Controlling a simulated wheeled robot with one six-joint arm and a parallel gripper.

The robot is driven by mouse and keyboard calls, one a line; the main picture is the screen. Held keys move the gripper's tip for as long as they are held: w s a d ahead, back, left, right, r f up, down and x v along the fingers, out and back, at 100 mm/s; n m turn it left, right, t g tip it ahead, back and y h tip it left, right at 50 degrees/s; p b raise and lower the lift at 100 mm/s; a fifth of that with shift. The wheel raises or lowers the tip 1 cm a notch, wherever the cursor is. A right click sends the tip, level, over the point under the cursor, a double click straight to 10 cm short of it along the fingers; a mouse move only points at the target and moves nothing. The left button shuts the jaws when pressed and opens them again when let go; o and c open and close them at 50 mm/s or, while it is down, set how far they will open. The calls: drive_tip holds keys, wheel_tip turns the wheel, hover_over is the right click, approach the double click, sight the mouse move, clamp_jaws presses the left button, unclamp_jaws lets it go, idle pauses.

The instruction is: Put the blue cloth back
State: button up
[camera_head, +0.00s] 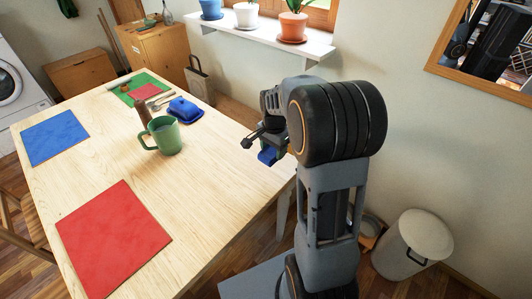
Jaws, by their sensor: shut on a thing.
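My gripper (264,146) is at the right of the table, by its right edge in the picture. It is shut on a small blue thing, which looks like the blue cloth (267,156), and holds it below the fingers. Part of the cloth is hidden by the gripper and arm. I cannot tell whether it touches the table edge behind it.
The wooden table (120,180) holds a blue mat (54,137), a red mat (112,238), a green mat (130,87), a green mug (165,137) and a blue butter dish (184,110). The table's middle is clear. A white bin (412,245) stands right.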

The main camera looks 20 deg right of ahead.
drive_tip(key=w+f, duration=0.5)
drive_tip(key=w, duration=0.1)
drive_tip(key=shift+d+f, duration=0.4)
drive_tip(key=shift+w+d+f, duration=0.1)
drive_tip(key=shift+w+f, duration=0.4)
drive_tip(key=shift+f, duration=0.2)
drive_tip(key=shift+f+p, duration=0.3)
drive_tip(key=shift+f, duration=1.1)
drive_tip(key=shift+f, duration=0.15)
drive_tip(key=o, duration=0.9)
